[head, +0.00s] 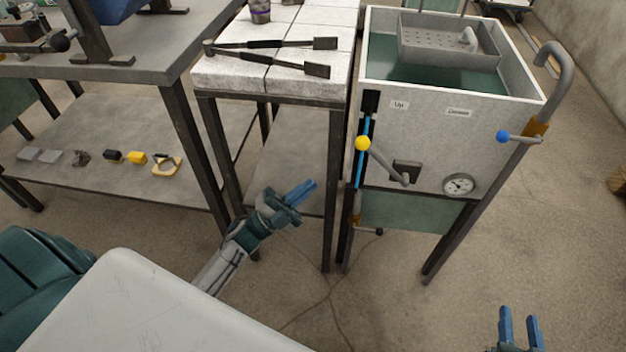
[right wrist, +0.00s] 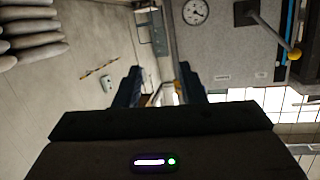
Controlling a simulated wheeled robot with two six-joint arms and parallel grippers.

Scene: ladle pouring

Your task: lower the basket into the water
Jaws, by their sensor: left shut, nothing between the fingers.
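The grey perforated basket (head: 430,42) sits in the top of the tank (head: 430,125), above dark green water (head: 385,62). How far its underside is from the water I cannot tell. A lever with a yellow knob (head: 362,143) is on the tank's front, below a label reading "Up" (head: 399,104). The knob also shows in the right wrist view (right wrist: 294,53). My left gripper (head: 303,190) is shut and empty, lower left of the knob and apart from it. My right gripper (head: 520,318) is open and empty, below the tank at lower right; its fingers also show in the right wrist view (right wrist: 160,85).
A brick-topped table (head: 225,75) with tongs (head: 270,43) stands left of the tank. A workbench with a lower shelf (head: 100,190) is further left.

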